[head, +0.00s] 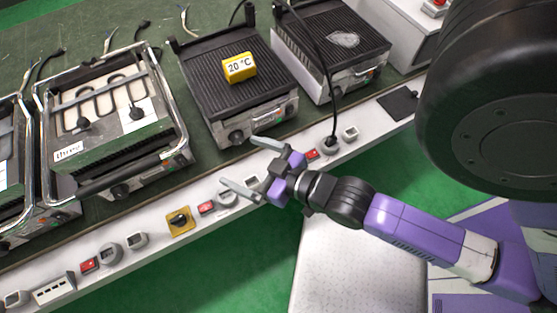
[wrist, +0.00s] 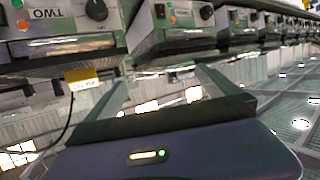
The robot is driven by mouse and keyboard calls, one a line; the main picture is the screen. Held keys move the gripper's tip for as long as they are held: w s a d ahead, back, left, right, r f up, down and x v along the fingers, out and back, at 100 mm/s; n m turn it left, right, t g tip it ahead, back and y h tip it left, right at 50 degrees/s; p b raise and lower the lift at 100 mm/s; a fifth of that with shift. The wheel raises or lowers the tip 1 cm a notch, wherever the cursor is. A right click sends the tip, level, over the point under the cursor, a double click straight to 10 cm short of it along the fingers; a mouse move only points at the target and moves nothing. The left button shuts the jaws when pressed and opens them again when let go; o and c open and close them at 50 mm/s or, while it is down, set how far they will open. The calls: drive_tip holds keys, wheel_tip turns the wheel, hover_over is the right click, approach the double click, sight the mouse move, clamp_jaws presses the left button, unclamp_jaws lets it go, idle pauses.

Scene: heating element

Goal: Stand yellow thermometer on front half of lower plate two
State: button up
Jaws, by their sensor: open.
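The yellow thermometer (head: 239,68), a small block with a white face reading 20 °C, rests on the black ribbed plate (head: 205,88) of the middle grill, around its centre. I cannot tell whether it stands or lies. My gripper (head: 238,161) is open and empty, in front of that grill over the white bench edge, apart from the thermometer. In the wrist view my open fingers (wrist: 163,75) point towards the grill fronts. I cannot match this label surely to a grill in the head view.
A grill with a heating coil (head: 110,98) stands left. Another ribbed grill (head: 330,40) stands right, with a clear lump on it and a cable across it. Switches and a yellow knob box (head: 179,221) line the bench edge. My arm crosses the lower right.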

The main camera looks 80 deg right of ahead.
drive_tip(key=s+a+r+n+t+y, duration=0.1)
drive_tip(key=s+a+r+n+y, duration=0.2)
drive_tip(key=s+a+r, duration=0.4)
drive_tip(key=shift+s+a+n+y, duration=0.3)
drive_tip(key=shift+s+a+y, duration=0.5)
drive_tip(key=shift+s+a, duration=0.35)
